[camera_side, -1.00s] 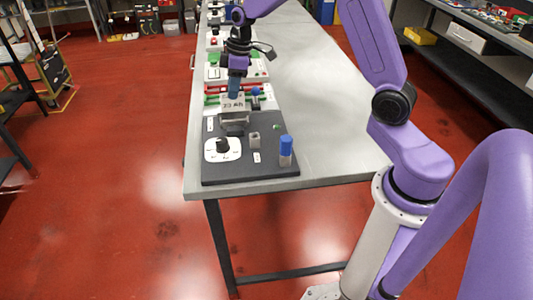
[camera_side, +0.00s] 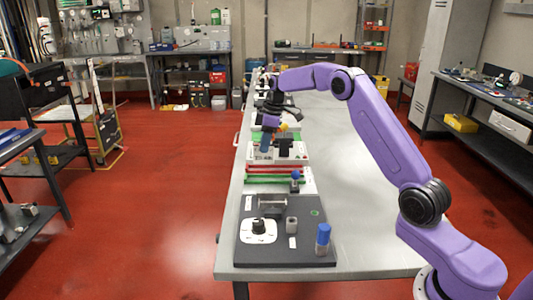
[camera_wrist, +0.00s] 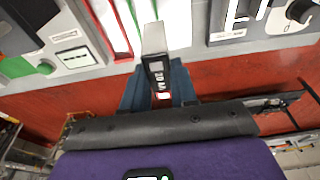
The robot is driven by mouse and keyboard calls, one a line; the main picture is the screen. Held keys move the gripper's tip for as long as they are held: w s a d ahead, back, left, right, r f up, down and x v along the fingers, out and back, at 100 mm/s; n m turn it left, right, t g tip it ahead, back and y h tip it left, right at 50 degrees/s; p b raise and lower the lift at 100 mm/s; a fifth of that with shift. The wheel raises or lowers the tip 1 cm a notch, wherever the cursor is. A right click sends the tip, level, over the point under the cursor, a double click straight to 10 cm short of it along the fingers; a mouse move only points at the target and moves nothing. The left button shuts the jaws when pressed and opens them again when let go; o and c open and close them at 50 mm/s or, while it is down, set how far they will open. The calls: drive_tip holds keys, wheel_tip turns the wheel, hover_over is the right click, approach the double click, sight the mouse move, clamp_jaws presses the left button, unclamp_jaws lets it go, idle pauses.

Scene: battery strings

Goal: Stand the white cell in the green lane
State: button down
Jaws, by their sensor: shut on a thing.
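My gripper (camera_side: 265,147) is shut on a pale cell (camera_wrist: 154,42) with a dark face and a capacity label; I take it for the white cell. In the wrist view the blue fingers (camera_wrist: 158,92) hold it from both sides. In the side view the gripper is above the bench's left part, and the cell is small and partly unclear. The lane tray shows green strips (camera_side: 270,182), the green lane, and red strips (camera_side: 272,170) beyond them. In the wrist view the green strip (camera_wrist: 134,12) is left of the cell, which overlaps the tray's edge in the picture.
A dark board (camera_side: 285,252) at the near bench end carries a dial (camera_side: 259,228), a metal block (camera_side: 291,225) and a blue-capped cylinder (camera_side: 323,238). A blue-knobbed post (camera_side: 295,178) stands by the lanes. A white panel (camera_side: 290,152) lies beyond. The bench's right side (camera_side: 340,170) is clear.

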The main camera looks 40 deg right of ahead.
drive_tip(key=shift+w+d+r, duration=0.2)
drive_tip(key=shift+w+d, duration=0.35)
drive_tip(key=shift+d, duration=0.3)
drive_tip(key=shift+f, duration=4.3)
drive_tip(key=shift+f, duration=0.2)
drive_tip(key=c, duration=0.8)
unclamp_jaws()
wheel_tip(320, 180, up, 17)
drive_tip(key=s+d, duration=0.2)
drive_tip(key=shift+s+d, duration=0.25)
drive_tip(key=shift+a, duration=0.1)
